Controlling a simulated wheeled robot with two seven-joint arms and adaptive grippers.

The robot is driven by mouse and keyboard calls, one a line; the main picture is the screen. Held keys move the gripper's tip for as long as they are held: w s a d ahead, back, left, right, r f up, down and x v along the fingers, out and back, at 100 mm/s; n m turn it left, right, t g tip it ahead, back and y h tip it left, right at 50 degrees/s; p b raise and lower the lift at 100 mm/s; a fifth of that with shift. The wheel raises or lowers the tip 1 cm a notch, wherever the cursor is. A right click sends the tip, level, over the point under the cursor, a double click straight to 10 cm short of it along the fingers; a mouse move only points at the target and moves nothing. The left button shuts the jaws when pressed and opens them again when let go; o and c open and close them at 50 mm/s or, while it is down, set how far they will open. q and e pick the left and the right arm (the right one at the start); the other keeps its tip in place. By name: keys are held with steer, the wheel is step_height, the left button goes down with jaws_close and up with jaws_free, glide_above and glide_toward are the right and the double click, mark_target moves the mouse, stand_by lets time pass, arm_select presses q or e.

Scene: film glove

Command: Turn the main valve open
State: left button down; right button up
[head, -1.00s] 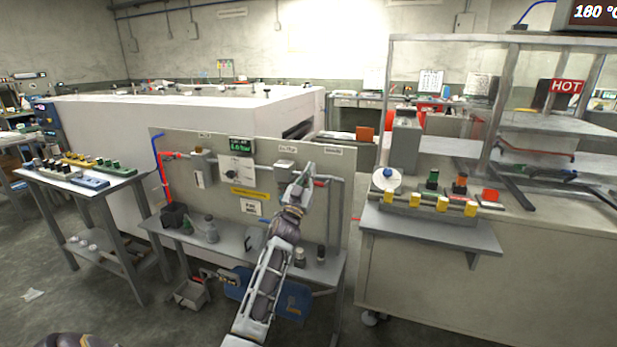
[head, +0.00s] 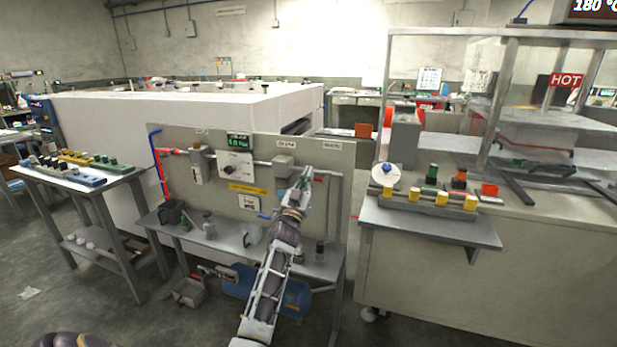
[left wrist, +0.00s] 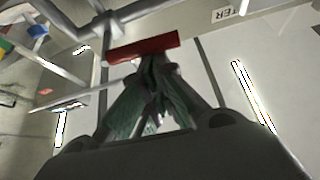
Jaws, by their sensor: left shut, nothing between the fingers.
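A grey pipe runs across the upright panel (head: 225,212) in the head view, with red valve handles on it. One red handle (head: 172,151) is at the panel's left end. Another red handle (head: 318,178) is at the right, beside my left gripper (head: 305,177). In the left wrist view this red bar-shaped handle (left wrist: 143,47) lies across the view just beyond the fingertips of my left gripper (left wrist: 155,64). The fingers are shut with nothing between them. They are at or very near the handle; I cannot tell whether they touch it. My right gripper is not in view.
The panel stands on a grey bench (head: 225,240) with several small bottles and a black container (head: 172,212). A side table (head: 75,178) is at the left. A shelf with yellow clamps (head: 430,222) and a large frame marked HOT are at the right.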

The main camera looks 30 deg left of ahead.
arm_select(q)
steer(key=shift+f+n+y, duration=0.6)
steer(key=shift+n, duration=0.2)
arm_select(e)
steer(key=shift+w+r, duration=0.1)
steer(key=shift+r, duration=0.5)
arm_select(q)
steer(key=shift+r, duration=0.1)
steer(key=shift+s+r+p, duration=0.55)
steer(key=shift+r+p, duration=1.05)
steer(key=shift+r, duration=0.55)
steer(key=v, duration=0.9)
steer(key=shift+s+p, duration=0.3)
steer(key=shift+s, duration=0.05)
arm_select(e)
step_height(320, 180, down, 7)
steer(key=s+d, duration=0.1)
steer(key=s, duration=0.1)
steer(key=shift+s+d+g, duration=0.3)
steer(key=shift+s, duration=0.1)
arm_select(q)
steer(key=shift+d+f, duration=0.1)
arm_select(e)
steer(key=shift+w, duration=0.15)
